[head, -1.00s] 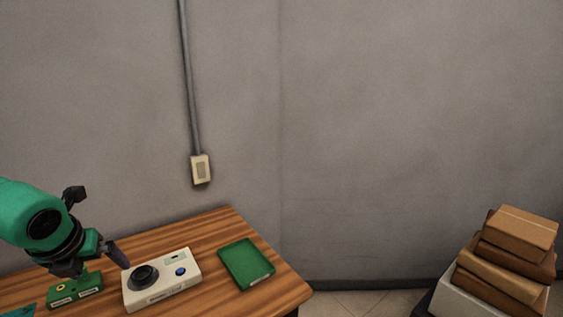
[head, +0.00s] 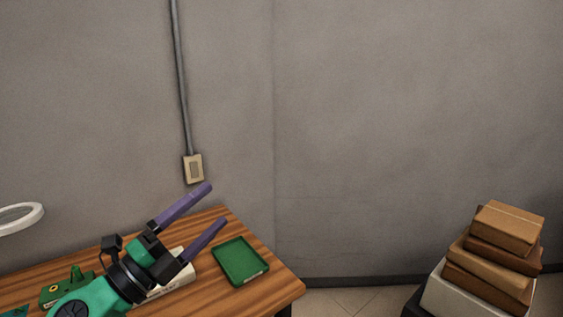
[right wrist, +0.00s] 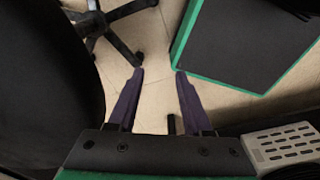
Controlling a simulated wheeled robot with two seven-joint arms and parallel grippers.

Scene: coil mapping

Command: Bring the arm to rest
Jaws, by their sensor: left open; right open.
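My left gripper (head: 215,206) is in the head view, above the wooden table (head: 273,287). Its two purple fingers are spread apart with nothing between them, pointing up and to the right. It covers most of the white device (head: 182,279), whose dial and button are hidden. My right gripper (right wrist: 158,72) shows in the right wrist view, its purple fingers apart and empty, over the floor.
A green tray (head: 240,261) lies on the table right of my left gripper. A green block (head: 66,289) sits at the left. Stacked boxes (head: 493,262) stand at the right. A chair base (right wrist: 108,22) shows near my right gripper.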

